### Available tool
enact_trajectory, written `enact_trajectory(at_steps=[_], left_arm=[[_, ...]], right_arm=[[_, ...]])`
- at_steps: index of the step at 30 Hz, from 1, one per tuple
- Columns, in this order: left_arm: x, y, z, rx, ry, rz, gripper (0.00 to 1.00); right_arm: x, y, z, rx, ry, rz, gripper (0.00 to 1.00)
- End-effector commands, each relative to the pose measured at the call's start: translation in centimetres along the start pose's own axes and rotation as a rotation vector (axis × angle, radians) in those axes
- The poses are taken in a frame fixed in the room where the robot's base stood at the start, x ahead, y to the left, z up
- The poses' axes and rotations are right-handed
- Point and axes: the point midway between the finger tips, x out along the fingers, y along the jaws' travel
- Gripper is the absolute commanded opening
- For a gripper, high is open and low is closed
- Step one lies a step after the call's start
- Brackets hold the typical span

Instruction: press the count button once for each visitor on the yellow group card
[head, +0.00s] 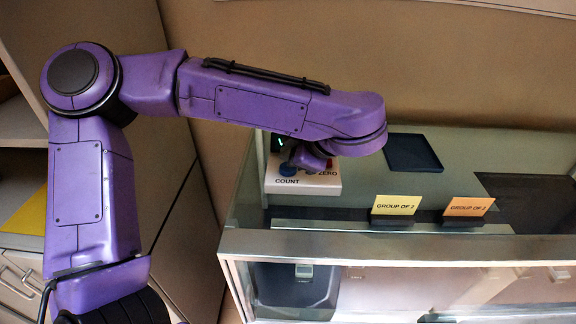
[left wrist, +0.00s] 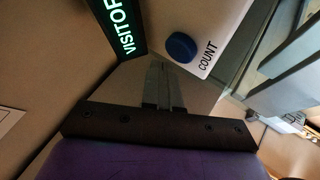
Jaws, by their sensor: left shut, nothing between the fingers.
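The blue count button (head: 287,170) sits on a white panel (head: 303,186) marked COUNT and ZERO. It shows unobstructed in the left wrist view (left wrist: 181,47), with the word COUNT beside it. My left gripper (left wrist: 161,68) is shut and empty, its fingertips just beside the blue button. I cannot tell whether they touch the panel. In the head view my purple wrist hides the fingertips and part of the panel. The yellow group card (head: 395,205) reads GROUP OF 2 and stands on the counter. My right gripper is not in view.
An orange card (head: 468,207) stands right of the yellow one and also appears to read GROUP OF 2. A dark flat tray (head: 413,153) lies behind them. A dark display (left wrist: 118,25) with glowing VISITOR lettering stands by the panel; its number is out of view.

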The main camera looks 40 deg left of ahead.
Motion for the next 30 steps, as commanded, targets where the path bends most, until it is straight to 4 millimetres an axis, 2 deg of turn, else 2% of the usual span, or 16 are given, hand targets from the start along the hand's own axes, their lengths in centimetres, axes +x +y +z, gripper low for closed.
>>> enact_trajectory(at_steps=[30], left_arm=[[0.55, -0.44, 0.47, 0.0, 0.0, 0.001, 0.0]], right_arm=[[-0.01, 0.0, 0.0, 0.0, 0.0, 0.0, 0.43]])
